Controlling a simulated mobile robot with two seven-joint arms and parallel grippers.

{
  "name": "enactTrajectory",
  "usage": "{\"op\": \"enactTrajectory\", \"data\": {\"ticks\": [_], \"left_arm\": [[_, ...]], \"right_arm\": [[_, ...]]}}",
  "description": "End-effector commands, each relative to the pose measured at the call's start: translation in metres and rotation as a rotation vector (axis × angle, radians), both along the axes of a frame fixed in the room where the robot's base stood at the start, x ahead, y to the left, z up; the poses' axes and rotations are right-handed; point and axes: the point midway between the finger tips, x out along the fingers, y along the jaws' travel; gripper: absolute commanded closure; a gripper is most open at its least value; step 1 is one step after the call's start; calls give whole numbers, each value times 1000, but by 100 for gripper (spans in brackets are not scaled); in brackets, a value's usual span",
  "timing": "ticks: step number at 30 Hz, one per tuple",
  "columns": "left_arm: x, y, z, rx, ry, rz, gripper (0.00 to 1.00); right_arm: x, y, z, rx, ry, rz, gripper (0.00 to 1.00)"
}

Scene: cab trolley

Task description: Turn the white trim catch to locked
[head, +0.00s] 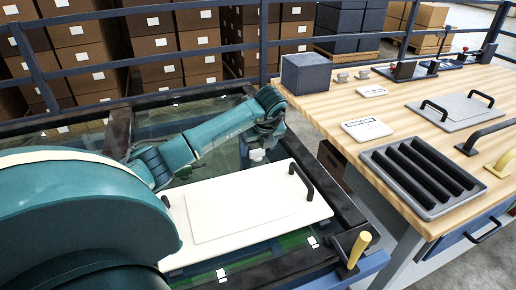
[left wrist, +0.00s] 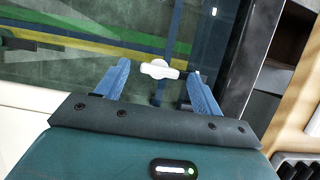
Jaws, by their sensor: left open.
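The white trim catch (left wrist: 160,69) is a small knob with a crosswise bar. In the left wrist view the bar lies nearly level across the picture, over the glass panel. In the head view the white catch (head: 257,155) shows just below my left gripper (head: 266,135). My left gripper is open, and its two blue fingers stand on either side of the catch in the left wrist view. I cannot tell whether they touch it or how far above it they are. My right gripper is not in view.
A cream panel (head: 214,228) with a dark handle (head: 301,181) lies in front of the catch on the framed trolley. A yellow-tipped lever (head: 358,250) stands at the near corner. The wooden bench (head: 318,106) at right bears a black slotted tray (head: 385,178).

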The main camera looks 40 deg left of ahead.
Motion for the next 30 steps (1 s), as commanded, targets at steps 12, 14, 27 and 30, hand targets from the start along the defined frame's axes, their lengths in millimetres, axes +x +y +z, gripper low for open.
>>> {"op": "enactTrajectory", "data": {"ticks": [12, 14, 27, 30], "left_arm": [[2, 4, -10, 1, -1, 1, 33], [2, 4, -10, 1, 0, 0, 36], [2, 4, -10, 1, 0, 0, 72], [2, 4, -10, 1, 0, 0, 77]], "right_arm": [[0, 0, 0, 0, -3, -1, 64], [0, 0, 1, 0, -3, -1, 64], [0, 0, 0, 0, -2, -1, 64], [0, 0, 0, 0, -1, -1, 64]]}}
